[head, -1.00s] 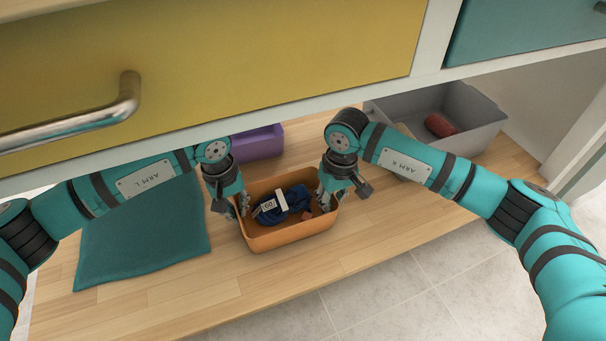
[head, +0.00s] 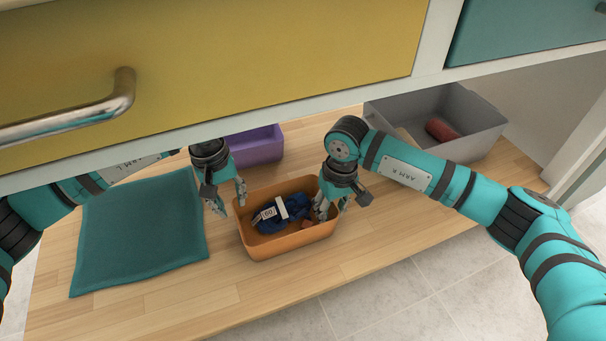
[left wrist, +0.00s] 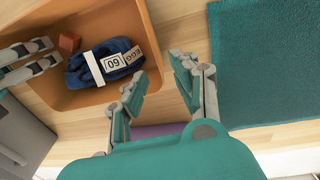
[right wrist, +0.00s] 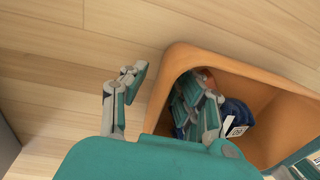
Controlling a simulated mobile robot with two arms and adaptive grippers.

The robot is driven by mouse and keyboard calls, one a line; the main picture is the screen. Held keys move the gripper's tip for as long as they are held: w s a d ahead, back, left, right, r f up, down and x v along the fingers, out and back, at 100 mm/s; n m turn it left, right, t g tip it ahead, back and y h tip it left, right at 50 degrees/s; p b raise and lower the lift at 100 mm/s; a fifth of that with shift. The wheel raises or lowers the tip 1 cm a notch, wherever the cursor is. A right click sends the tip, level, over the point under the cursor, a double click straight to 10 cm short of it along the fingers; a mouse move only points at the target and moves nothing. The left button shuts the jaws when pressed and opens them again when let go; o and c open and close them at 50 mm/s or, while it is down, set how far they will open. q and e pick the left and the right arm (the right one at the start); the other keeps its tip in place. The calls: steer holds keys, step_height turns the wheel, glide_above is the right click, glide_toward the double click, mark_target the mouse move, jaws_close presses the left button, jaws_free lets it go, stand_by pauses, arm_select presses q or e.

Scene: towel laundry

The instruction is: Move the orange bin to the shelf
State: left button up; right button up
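The orange bin (head: 290,243) stands on the wooden surface, holding a dark blue cloth bundle (head: 285,214) with a white label and a small brown block (left wrist: 69,41). My left gripper (head: 228,198) is open and empty, just left of the bin and apart from its wall; the left wrist view shows its spread fingers (left wrist: 160,95) beside the rim. My right gripper (head: 333,207) is at the bin's right end. In the right wrist view its fingers (right wrist: 163,95) are apart, one outside the bin and one over its inside, with the wall between them.
A purple bin (head: 258,147) stands behind the orange bin. A grey bin (head: 480,145) with a red roll (head: 442,130) stands back right. A teal towel (head: 140,235) lies flat at left. A yellow drawer front (head: 250,55) with a metal handle overhangs the surface.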

steer(key=shift+r, duration=0.15)
arm_select(q)
steer(key=r, duration=0.5)
steer(key=shift+a+r, duration=0.2)
steer(key=shift+r, duration=0.05)
arm_select(e)
step_height(320, 180, up, 12)
steer(key=shift+w+d, duration=0.15)
steer(key=shift+d, duration=0.25)
steer(key=shift+f, duration=0.2)
